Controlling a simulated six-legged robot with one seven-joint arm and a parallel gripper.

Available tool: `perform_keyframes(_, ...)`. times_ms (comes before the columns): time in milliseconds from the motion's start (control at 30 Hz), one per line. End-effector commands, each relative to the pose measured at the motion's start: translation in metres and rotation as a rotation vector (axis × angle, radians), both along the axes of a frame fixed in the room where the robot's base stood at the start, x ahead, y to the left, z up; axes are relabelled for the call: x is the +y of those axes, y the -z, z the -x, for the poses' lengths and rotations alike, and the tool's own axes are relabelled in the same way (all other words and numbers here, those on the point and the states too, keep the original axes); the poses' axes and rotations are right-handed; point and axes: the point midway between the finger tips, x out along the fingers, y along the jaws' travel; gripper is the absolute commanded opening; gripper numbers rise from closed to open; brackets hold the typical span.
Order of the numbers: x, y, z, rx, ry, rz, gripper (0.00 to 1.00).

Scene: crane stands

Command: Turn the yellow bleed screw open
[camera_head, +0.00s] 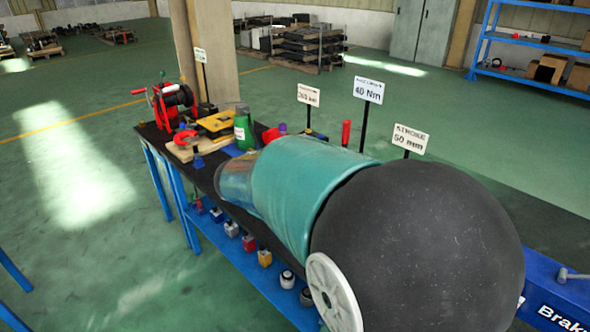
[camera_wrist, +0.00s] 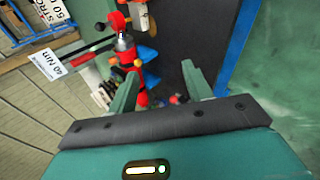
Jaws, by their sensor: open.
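My gripper (camera_wrist: 162,69) shows in the wrist view with its two green fingers apart and nothing between them held. A red upright device (camera_wrist: 126,55) with a silver collar stands beyond the left finger. A small orange-yellow round part (camera_wrist: 138,62) shows on it, just above the left fingertip; I cannot tell whether it is the bleed screw. In the head view my teal and black arm covers the middle and right of the bench, and I cannot pick out the bleed screw or my fingers there.
The black-topped bench (camera_head: 205,180) carries a red winch (camera_head: 172,100), a green bottle (camera_head: 243,132) and a red handle (camera_head: 346,133). Signs on posts rise behind my arm, including "40 Nm" (camera_head: 368,90) and "STROKE 50 mm" (camera_head: 411,138). Open floor lies left of the bench.

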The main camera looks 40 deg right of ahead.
Motion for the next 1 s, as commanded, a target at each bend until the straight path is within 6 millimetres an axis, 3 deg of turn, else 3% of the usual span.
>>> perform_keyframes(100, -0.035, 0.016, -0.029, 0.087, -0.053, 0.139, 0.50)
perform_keyframes(300, -0.087, 0.045, -0.077, 0.233, -0.180, 0.365, 0.50)
perform_keyframes(533, -0.128, 0.089, -0.128, 0.398, -0.362, 0.584, 0.50)
perform_keyframes(700, -0.139, 0.108, -0.146, 0.460, -0.445, 0.659, 0.50)
perform_keyframes(1000, -0.164, 0.117, -0.157, 0.467, -0.453, 0.669, 0.50)
